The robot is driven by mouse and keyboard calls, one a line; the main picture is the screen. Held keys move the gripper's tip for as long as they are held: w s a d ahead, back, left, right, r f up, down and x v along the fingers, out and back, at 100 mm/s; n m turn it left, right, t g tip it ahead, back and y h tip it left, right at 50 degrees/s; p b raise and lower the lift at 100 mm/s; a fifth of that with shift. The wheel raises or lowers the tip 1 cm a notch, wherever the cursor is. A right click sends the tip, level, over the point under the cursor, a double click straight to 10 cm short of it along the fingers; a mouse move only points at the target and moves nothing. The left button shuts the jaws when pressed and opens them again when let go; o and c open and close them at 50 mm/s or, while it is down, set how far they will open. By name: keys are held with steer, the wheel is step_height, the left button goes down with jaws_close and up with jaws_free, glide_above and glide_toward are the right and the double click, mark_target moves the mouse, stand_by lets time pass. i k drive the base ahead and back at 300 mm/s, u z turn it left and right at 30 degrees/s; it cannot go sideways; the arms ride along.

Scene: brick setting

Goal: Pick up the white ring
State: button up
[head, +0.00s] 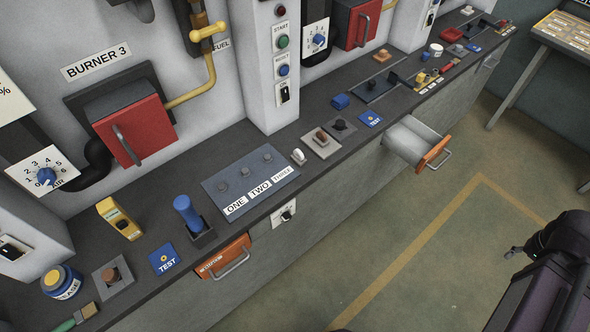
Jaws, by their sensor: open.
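A small white ring (298,156) sits on the dark counter, just right of the board labelled ONE, TWO, THREE and left of a light square plate with a brown block. It looks to stand on edge, but it is too small to be sure. My gripper (513,253) shows at the right edge, over the floor and well away from the counter. It is open and nothing shows between its fingers. Part of it is hidden behind my own arm.
The ONE TWO THREE board (248,183) lies left of the ring. An open drawer (409,140) juts from the counter front on the right. An orange-fronted drawer (223,258) is lower left. A grey pillar (268,70) rises behind. The floor (400,270) between is clear.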

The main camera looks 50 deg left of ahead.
mark_target(297, 157)
steer(key=z, duration=0.05)
steer(key=k, duration=1.55)
steer(key=u, duration=1.65)
steer(key=i, duration=1)
